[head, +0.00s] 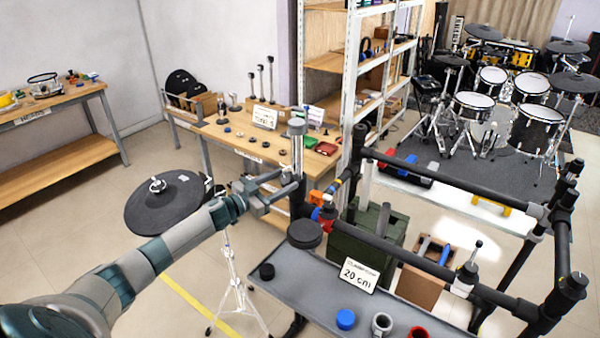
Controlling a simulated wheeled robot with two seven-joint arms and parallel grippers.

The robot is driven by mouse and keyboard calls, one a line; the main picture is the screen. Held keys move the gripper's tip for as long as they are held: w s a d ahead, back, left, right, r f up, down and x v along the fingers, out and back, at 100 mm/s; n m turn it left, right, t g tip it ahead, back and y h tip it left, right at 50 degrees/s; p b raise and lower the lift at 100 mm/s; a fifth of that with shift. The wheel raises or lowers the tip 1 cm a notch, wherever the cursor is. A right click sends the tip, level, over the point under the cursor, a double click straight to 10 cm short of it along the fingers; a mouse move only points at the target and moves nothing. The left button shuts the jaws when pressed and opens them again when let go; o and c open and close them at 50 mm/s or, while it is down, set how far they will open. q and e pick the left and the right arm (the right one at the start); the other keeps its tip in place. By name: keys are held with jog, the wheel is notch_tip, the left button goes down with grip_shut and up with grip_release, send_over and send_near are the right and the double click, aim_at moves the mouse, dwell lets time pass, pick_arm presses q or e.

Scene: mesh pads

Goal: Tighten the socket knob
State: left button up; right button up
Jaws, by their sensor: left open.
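My left gripper (284,183) reaches in from the left, its two fingers apart and pointing at the upright post (297,150) at the near left corner of the black tube rack (430,171). The fingertips are close to the post; I cannot tell whether they touch it. Just right of the fingers, an orange piece (317,197) sits on the rack, with small red and blue parts below it. Which of these small parts is the socket knob is too small to tell. I see nothing held between the fingers. My right gripper is out of view.
A round black pad (165,203) on a chrome stand is behind my left arm. A grey tray (290,275) below the rack carries a "20 cm" card (359,275), a blue knob (346,319) and black discs. A wooden bench (235,140) and a shelf (345,100) stand behind.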

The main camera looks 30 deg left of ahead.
pick_arm(q)
jog(key=shift+r, duration=0.7)
notch_tip(320, 180, up, 2)
jog(key=shift+r+b, duration=0.15)
jog(key=shift+b, duration=0.45)
jog(key=d+r+b, duration=0.2)
jog(key=d+r, duration=0.5)
jog(key=d, duration=0.4)
jog(key=shift+w+d, duration=0.2)
jog(key=shift+d, duration=0.2)
jog(key=shift+f, duration=0.1)
